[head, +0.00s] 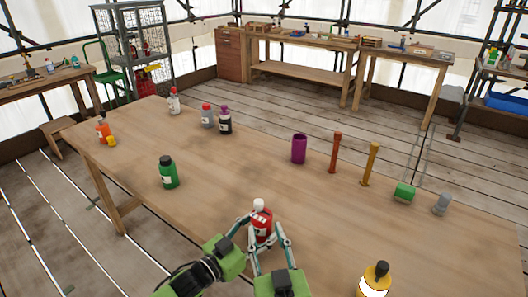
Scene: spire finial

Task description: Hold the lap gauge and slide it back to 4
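A red bottle (262,222) with a white cap and a pale label stands at the near middle of the table. My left gripper (249,222) reaches it from the left, with its fingers at the bottle's side. My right gripper (268,240) comes from below, with its fingers spread on either side of the bottle. Fingers and bottle overlap, so I cannot tell which fingers touch it or how firmly. I cannot make out a lap gauge or a mark reading 4. A red-brown post (334,154) and an ochre post (370,165) stand upright at the right.
The wooden table (235,165) also bears a green bottle (168,174), an orange bottle (103,131), several bottles at the back, a purple cup (299,149), a green cylinder (404,193), a grey piece (441,203) and a yellow bottle (374,283). The table's middle is clear.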

